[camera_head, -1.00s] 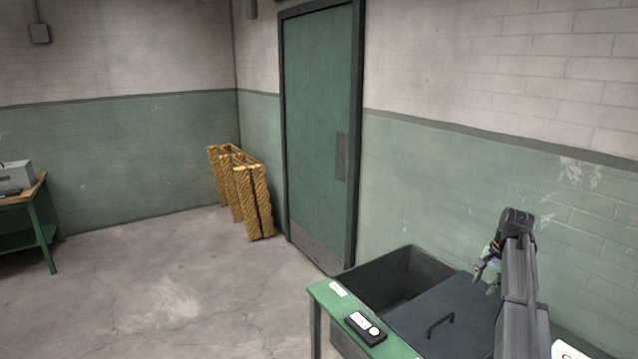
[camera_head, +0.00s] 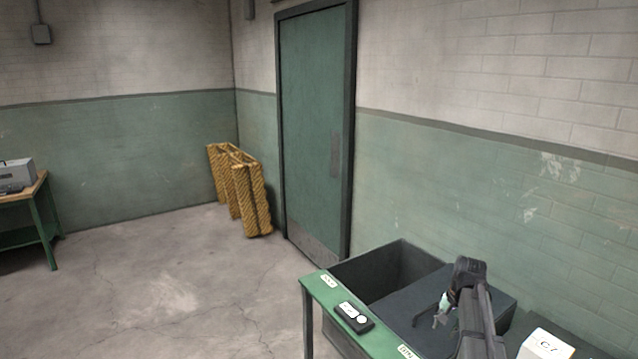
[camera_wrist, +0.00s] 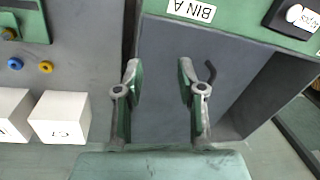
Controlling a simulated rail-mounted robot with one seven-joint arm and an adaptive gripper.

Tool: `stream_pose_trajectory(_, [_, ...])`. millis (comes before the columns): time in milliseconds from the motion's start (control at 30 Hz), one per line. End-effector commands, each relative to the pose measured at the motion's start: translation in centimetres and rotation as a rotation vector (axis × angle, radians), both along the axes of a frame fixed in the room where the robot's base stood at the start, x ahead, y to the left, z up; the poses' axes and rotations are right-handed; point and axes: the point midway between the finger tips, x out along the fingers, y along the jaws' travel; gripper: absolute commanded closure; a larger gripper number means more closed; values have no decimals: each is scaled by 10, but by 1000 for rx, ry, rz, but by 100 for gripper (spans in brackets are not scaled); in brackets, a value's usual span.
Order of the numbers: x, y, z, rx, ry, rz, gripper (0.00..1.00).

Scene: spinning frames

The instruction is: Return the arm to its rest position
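My arm shows at the lower right of the head view, above the green bench, and my gripper (camera_head: 441,309) hangs at its end over the grey lidded bin. In the wrist view my gripper (camera_wrist: 160,80) has its two green fingers spread wide, with nothing between them. Below the fingers lies a dark grey surface with a black handle (camera_wrist: 211,72). A label reading BIN A (camera_wrist: 191,10) is on the green edge ahead.
The bin (camera_head: 392,262) is open at its left part. A black device (camera_head: 354,317) lies on the green bench top (camera_head: 327,292). White boxes (camera_wrist: 60,117) stand beside the bin.

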Motion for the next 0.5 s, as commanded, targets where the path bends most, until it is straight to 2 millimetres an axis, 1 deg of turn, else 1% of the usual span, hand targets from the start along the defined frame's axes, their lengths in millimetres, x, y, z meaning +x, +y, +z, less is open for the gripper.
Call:
stream_pose_trajectory(33, [-19, 23, -22, -6, 10, 49, 61])
stream_pose_trajectory(67, [-27, 36, -34, -12, 13, 81, 61])
stream_pose_trajectory(100, [-40, 52, -52, -20, 19, 126, 61])
stream_pose_trajectory(167, [-61, 78, -77, -34, 27, 202, 61])
stream_pose_trajectory(200, [-76, 95, -94, -44, 31, 253, 61])
stream_pose_trajectory(267, [-100, 118, -116, -59, 38, 331, 61])
stream_pose_trajectory(300, [-115, 132, -129, -69, 42, 382, 61])
stream_pose_trajectory(367, [-138, 151, -147, -80, 48, 455, 61])
stream_pose_trajectory(400, [-153, 161, -157, -89, 52, 502, 61])
stream_pose_trajectory(467, [-176, 176, -171, -100, 58, 569, 61])
stream_pose_trajectory(500, [-190, 185, -179, -107, 60, 612, 61])
